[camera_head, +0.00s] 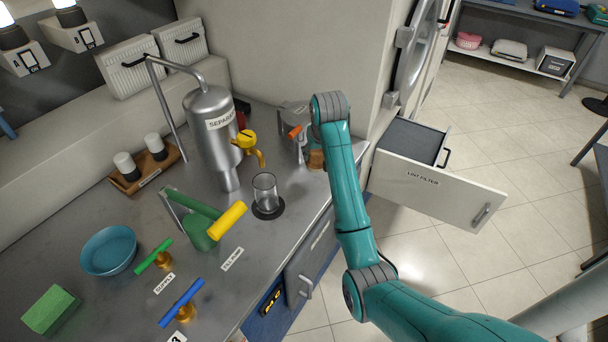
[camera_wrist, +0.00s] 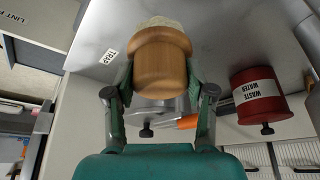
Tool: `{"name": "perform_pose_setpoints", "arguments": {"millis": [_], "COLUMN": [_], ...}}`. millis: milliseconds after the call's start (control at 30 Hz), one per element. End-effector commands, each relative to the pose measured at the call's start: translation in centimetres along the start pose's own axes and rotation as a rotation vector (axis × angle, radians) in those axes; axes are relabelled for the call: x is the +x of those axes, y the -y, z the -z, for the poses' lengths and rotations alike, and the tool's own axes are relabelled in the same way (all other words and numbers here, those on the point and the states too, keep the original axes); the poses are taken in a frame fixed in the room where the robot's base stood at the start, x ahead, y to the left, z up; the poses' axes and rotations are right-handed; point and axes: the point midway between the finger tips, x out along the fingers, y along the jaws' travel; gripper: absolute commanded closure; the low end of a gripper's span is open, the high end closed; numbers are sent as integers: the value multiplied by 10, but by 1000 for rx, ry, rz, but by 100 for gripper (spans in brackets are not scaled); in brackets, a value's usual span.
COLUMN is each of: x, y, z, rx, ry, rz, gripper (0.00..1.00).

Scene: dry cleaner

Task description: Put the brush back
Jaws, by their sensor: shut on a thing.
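The brush (camera_wrist: 162,62) has a round wooden body and pale bristles at its far end in the wrist view. My gripper (camera_wrist: 162,78) is shut on its wooden body, one finger on each side. The bristles face the metal counter (camera_wrist: 215,35); I cannot tell whether they touch it. In the head view a small part of the brush (camera_head: 316,159) shows beside my arm, near the counter's right edge. My arm hides most of my gripper there. A label reading TRAP (camera_wrist: 108,57) is on the counter beside the brush.
A metal vessel with an orange handle (camera_head: 295,132) stands close behind the brush. The separator (camera_head: 210,122) and a glass (camera_head: 264,188) are to the left. A red waste water container (camera_wrist: 262,98) is nearby. The lint filter drawer (camera_head: 425,190) stands open at right.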

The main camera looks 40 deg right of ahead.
Motion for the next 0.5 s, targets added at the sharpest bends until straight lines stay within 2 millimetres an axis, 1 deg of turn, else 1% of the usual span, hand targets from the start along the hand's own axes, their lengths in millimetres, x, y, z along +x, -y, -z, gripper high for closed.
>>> {"name": "perform_pose_setpoints", "arguments": {"millis": [33,100,200,367,500], "x": [9,18,27,36,52], "y": [-1,-1,0,0,0], "z": [-4,-8,-11,-15,-22], "rx": [1,1,1,0,0], "ry": [3,2,0,0,1], "rz": [-1,0,0,0,0], "gripper": [89,89,89,89,89]}}
